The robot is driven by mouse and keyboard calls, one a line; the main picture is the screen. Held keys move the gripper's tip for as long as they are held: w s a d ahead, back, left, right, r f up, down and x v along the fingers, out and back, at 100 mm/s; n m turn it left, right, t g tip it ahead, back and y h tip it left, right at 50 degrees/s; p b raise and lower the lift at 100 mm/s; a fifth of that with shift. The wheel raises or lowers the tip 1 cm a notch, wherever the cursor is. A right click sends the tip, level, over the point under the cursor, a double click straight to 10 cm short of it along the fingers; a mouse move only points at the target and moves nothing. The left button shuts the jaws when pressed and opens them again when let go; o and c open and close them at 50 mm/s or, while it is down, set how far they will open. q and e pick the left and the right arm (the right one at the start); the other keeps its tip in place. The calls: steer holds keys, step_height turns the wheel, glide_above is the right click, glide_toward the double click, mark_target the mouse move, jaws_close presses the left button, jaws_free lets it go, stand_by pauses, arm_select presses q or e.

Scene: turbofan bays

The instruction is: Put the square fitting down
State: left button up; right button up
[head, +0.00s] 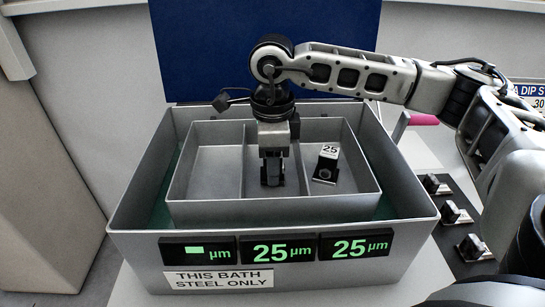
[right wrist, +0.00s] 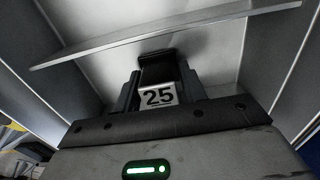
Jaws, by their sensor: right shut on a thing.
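My right gripper (head: 272,172) points straight down into the middle compartment of the grey inner tray (head: 275,210). It is shut on a fitting with a white "25" label (right wrist: 158,96), seen between the fingers in the right wrist view. The fingers hide most of this fitting, and I cannot tell whether it touches the tray floor. A second fitting labelled 25 (head: 326,163) stands in the right compartment, a round hole in its front. The left compartment looks empty. My left gripper is not in view.
The tray sits inside a larger grey bath (head: 130,215) with green displays and a "steel only" label (head: 218,281). Thin dividers flank the gripper. A blue panel (head: 200,50) rises behind. Small metal pieces on dark pads (head: 455,213) and a pink handle (head: 423,119) are at right.

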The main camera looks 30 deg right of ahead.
steer(key=shift+f, duration=0.1)
steer(key=shift+f, duration=0.15)
steer(key=o, duration=1.1)
step_height(320, 180, up, 12)
steer(key=shift+r+b, duration=0.25)
steer(key=shift+b, duration=0.4)
